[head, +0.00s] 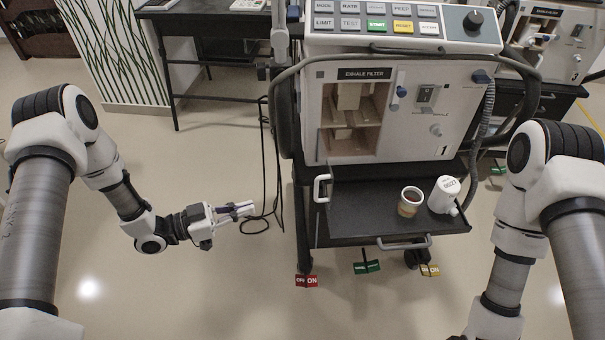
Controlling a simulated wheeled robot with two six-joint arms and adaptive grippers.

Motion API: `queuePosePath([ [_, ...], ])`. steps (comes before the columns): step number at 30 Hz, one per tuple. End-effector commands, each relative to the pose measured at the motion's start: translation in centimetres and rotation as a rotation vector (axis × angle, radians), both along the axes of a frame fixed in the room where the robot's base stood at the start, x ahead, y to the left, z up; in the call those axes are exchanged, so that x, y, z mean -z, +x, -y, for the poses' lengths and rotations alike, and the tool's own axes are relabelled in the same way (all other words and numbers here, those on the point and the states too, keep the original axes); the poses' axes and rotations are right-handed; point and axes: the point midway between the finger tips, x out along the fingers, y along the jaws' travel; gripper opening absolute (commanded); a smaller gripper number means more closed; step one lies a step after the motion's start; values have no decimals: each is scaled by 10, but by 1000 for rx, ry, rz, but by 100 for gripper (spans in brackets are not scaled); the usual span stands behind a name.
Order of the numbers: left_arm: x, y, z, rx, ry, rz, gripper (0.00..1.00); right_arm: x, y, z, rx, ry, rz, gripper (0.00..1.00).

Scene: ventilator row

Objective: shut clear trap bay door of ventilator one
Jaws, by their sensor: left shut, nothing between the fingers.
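Ventilator one (455,122), a white unit marked 1, stands on a dark cart in the upper middle of the head view. Its bay (352,112), under an "EXHALE FILTER" label, shows beige inner parts in an upper and a lower section. I cannot make out the clear door's outline or how far it stands open. My left gripper (246,209) is shut and empty, in the air to the left of the cart, below and left of the bay and apart from it. My right arm comes in at the right; its gripper is out of the picture.
The cart shelf (350,215) holds a cup of dark liquid (410,201) and a white mug-like container (444,194). A grey hose (487,115) runs along the right side. Black cables (265,180) hang left of the cart. Floor at left is clear.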

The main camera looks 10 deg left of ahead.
Motion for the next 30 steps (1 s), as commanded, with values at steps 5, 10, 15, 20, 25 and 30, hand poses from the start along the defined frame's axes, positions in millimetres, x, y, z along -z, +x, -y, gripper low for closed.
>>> queuePosePath([
  [5,1,6,13,5,1,-2,0,3,-1,0,0,0,-2,79],
  [10,2,21,42,9,3,-1,0,6,-1,0,0,0,-2,79],
  [15,1,40,75,7,4,-1,0,7,-1,0,0,0,-1,79],
  [20,1,56,103,6,3,-1,0,8,0,0,0,0,-1,79],
  [25,1,67,120,3,2,-3,0,9,0,0,0,0,-1,79],
  [30,0,69,124,1,1,-4,0,9,0,0,0,0,-1,79],
])
